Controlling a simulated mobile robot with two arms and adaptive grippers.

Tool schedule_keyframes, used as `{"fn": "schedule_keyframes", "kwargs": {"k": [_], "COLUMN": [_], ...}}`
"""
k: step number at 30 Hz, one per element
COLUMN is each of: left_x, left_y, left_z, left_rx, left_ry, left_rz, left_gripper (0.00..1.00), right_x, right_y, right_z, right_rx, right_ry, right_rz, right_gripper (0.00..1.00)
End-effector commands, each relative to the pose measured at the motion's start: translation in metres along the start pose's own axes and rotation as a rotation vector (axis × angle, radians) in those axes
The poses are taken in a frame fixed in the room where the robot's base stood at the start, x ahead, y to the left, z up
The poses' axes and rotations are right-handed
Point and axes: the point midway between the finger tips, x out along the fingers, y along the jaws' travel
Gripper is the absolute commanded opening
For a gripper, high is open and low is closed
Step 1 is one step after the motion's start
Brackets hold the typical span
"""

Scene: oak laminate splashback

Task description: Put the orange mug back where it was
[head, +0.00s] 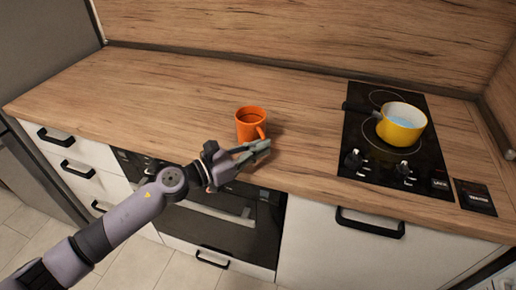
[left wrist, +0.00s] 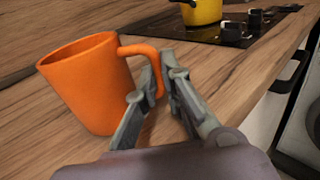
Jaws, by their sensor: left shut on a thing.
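The orange mug (head: 250,123) is on the wooden counter, near the front edge, in the head view. In the left wrist view the mug (left wrist: 90,85) is large and leans in the picture, with its handle (left wrist: 140,50) toward the fingers. My left gripper (head: 264,148) reaches in from the front left and is shut on the mug's handle. In the left wrist view the fingers (left wrist: 163,82) sit on either side of the handle's lower part. The mug looks upright in the head view. I cannot tell whether its base touches the counter. My right gripper is not in view.
A black cooktop (head: 358,135) with knobs is set in the counter at the right. A yellow pot (head: 400,134) with bluish contents stands on it. The wooden counter (head: 150,85) is clear left of and behind the mug. An oven (head: 225,220) and white drawers are below.

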Motion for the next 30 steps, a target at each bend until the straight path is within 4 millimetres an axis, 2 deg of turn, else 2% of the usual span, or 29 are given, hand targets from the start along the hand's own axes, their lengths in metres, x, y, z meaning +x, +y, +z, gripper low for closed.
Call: {"fn": "schedule_keyframes", "kwargs": {"k": [8, 9, 17, 28, 30], "left_x": [0.0002, 0.0, 0.0001, 0.0001, -0.0085], "left_y": [0.0001, 0.0, -0.0001, 0.0001, 0.0004], "left_z": [-0.0033, -0.0025, -0.0023, 0.0038, -0.001], "left_rx": [0.002, 0.001, 0.001, 0.001, 0.0], "left_ry": [-0.002, 0.0, 0.0, -0.001, 0.001], "left_rz": [0.0, 0.0, 0.0, 0.0, 0.001], "left_gripper": [0.0, 0.11, 0.28, 0.28, 0.28], "right_x": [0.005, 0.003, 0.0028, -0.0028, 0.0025], "right_y": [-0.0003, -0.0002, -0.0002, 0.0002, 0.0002], "right_z": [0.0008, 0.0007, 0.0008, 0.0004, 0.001], "right_rx": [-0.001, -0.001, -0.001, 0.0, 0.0], "right_ry": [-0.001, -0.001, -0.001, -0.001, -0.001], "right_rz": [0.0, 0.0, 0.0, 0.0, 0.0], "right_gripper": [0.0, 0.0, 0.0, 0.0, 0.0]}}
